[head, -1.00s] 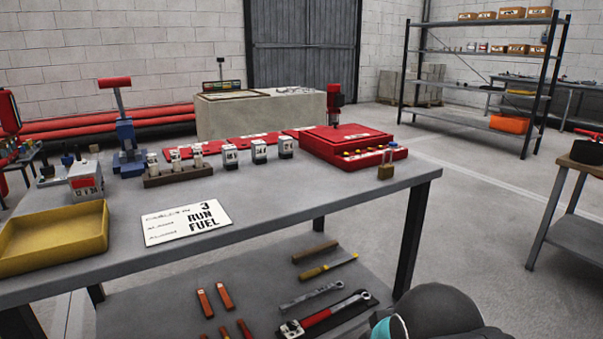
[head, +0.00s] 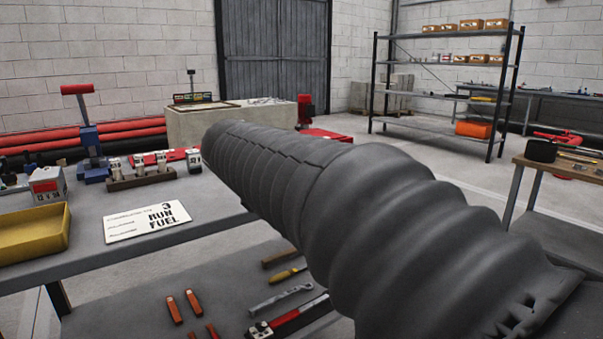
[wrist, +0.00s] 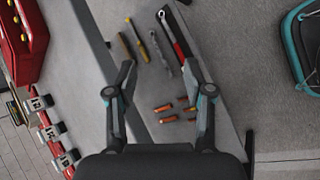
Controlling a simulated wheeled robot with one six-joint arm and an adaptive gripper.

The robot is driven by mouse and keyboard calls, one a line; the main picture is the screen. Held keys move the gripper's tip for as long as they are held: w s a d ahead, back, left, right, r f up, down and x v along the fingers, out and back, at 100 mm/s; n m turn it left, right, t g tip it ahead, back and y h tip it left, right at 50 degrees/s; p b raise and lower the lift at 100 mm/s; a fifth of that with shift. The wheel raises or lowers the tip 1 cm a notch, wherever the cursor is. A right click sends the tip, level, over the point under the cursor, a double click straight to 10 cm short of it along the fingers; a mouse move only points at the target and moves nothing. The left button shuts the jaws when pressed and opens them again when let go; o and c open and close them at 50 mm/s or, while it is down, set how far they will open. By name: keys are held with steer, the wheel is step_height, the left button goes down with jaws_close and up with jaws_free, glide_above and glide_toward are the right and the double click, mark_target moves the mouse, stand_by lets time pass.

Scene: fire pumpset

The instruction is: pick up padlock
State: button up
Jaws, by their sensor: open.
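The padlock cannot be made out in either current view. In the earlier head frame a small brass padlock with a blue top stood at the right end of the workbench, beside the red case. My arm now covers that part of the workbench (head: 85,230) in the head view. My gripper (wrist: 160,64) shows in the wrist view with its two fingers spread apart and nothing between them. It points down over the bench edge, with the lower shelf beneath. In the head view the gripper is hidden.
The red case (wrist: 22,42) and several small grey boxes lie left in the wrist view. Tools, including a red-handled wrench (head: 290,318), lie on the lower shelf. A yellow tray (head: 35,233) and sign (head: 147,222) are on the bench. Another table (head: 560,170) stands right.

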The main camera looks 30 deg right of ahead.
steer(key=w+d+r+n+h, duration=0.2)
steer(key=w+d, duration=0.1)
steer(key=w, duration=0.1)
steer(key=w+d+r+n+g+h+b, duration=0.1)
steer(key=w+d+r+n+h, duration=0.1)
steer(key=w+d+r, duration=0.1)
steer(key=w+d+r+n+g+h, duration=0.1)
steer(key=w+d+r+n+h, duration=0.1)
steer(key=w, duration=0.3)
steer(key=shift+w+d+r+n, duration=0.4)
steer(key=shift+d+r+n, duration=0.2)
steer(key=shift+d, duration=0.15)
steer(key=shift+d+g, duration=0.3)
steer(key=b+x, duration=0.2)
steer(key=x, duration=1.1)
steer(key=shift+w+d, duration=0.15)
steer(key=shift+r, duration=0.1)
jaws_close()
